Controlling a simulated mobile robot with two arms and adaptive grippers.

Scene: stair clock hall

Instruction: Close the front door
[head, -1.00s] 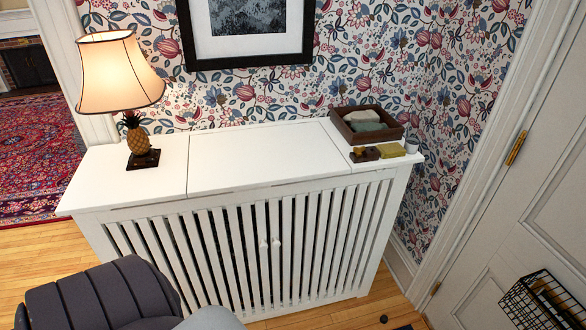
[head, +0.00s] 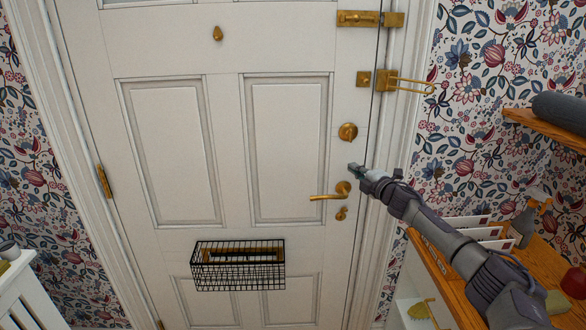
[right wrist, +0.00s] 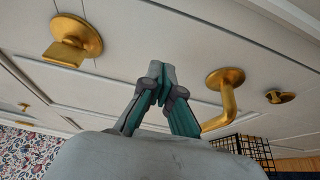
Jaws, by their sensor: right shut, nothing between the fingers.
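The white panelled front door (head: 178,150) fills the middle of the head view. It sits in or nearly in its frame; I cannot tell whether it is latched. It has a brass lever handle (head: 325,197) and a round brass turn knob (head: 348,131) above it. My right gripper (head: 353,168) is shut and empty, with its tips at the door face between knob and lever. In the right wrist view the fingertips (right wrist: 161,72) lie between the turn knob (right wrist: 70,42) and the lever (right wrist: 226,95). Whether they touch the door is unclear. My left gripper is out of view.
A black wire basket (head: 238,278) hangs low on the door. A brass bolt (head: 358,18) and a swing guard (head: 405,83) are at the upper right edge. A wooden shelf (head: 520,257) with letters stands right of the frame, under my right arm.

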